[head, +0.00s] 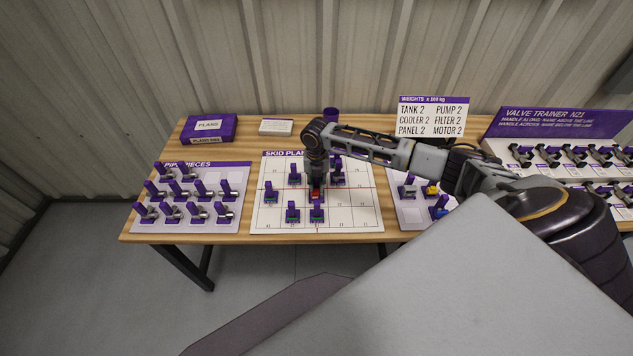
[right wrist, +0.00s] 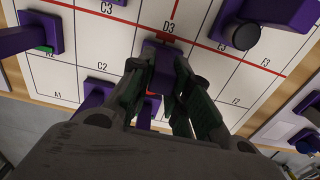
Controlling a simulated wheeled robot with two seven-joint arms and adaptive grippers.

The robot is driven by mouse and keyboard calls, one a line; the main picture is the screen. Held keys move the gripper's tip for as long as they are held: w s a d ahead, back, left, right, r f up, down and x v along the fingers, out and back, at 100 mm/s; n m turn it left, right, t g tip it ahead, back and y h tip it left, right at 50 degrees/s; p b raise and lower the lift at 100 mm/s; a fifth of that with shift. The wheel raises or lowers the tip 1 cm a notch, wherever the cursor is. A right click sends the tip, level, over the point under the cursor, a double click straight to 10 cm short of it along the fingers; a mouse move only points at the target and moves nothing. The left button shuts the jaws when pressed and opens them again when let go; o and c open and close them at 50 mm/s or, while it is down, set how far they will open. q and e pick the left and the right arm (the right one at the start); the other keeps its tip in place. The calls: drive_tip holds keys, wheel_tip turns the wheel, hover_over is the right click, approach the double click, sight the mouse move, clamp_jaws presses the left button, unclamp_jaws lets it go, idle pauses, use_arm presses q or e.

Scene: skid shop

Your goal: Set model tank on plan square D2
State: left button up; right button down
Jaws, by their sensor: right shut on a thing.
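My right gripper (head: 316,186) is over the middle of the white skid plan board (head: 358,219). In the right wrist view its dark green fingers (right wrist: 163,88) are shut on a purple piece (right wrist: 158,52), whose shape is mostly hidden, so I cannot tell the tank by its form. A red part (head: 316,196) shows low at the gripper in the head view. The held piece is just below the red line under the D3 label, in the D2 area, right of the C2 label. The D2 label is hidden. I cannot tell if the piece touches the board. My left gripper is out of view.
Several purple-based pieces stand close around on the board, including one at left (head: 270,193) and one just in front (head: 317,213). A pipe pieces tray (head: 175,226) is left, a tray with a yellow piece (head: 431,189) right. The board's right front is clear.

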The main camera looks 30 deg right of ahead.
drive_tip(key=shift+f, duration=0.15)
drive_tip(key=c, duration=1.3)
unclamp_jaws()
drive_tip(key=shift+o, duration=0.2)
drive_tip(key=shift+r+p, duration=0.65)
drive_tip(key=shift+p, duration=0.1)
drive_tip(key=shift+r, duration=3.5)
